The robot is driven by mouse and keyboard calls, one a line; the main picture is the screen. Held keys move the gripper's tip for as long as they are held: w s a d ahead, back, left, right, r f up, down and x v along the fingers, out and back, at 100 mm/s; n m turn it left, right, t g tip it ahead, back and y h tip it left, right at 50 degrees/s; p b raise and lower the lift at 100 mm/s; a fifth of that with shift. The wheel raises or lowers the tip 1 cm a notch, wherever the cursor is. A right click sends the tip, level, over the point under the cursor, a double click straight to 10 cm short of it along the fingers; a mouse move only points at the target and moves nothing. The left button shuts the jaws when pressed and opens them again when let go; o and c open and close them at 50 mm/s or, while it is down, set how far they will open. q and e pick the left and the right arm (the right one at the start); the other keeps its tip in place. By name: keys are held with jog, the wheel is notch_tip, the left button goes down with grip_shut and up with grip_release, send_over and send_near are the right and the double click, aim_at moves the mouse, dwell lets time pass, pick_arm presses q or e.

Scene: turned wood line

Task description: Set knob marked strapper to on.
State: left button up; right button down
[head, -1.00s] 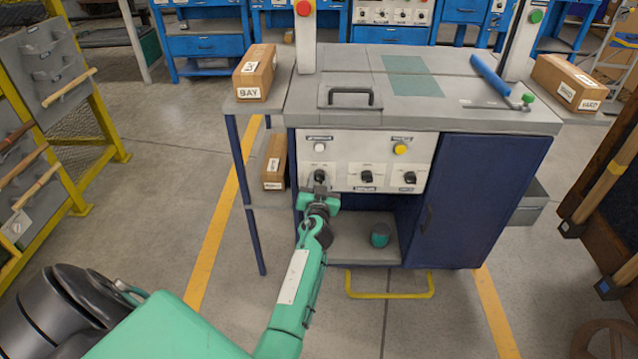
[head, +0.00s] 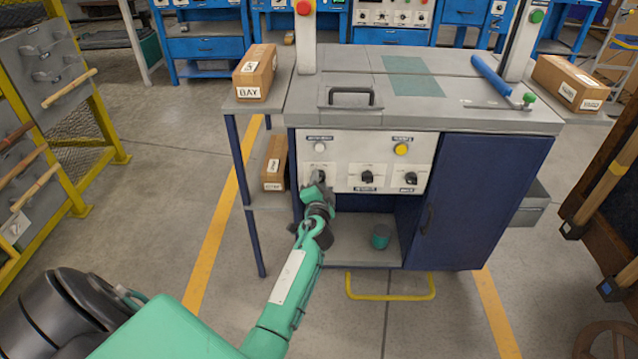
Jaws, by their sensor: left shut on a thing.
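The machine's white control panel (head: 346,146) carries three black knobs in a row; their labels are too small to read for certain. My left gripper (head: 318,181) is at the left knob (head: 319,174) and shut on it, with the fingers hiding most of the knob and any label below it. The middle knob (head: 367,178) and the right knob (head: 410,178) stand free. My right gripper is out of view.
A white button (head: 319,147) and a yellow button (head: 401,149) sit above the knobs. A blue door (head: 485,200) is at the right. An open shelf below holds a teal cup-like object (head: 381,236). A yellow bar (head: 390,296) runs low in front.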

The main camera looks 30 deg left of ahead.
pick_arm(q)
jog(key=shift+m, duration=0.7)
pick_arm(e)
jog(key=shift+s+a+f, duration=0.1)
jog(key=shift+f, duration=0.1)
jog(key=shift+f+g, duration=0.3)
pick_arm(q)
jog(key=o, duration=1)
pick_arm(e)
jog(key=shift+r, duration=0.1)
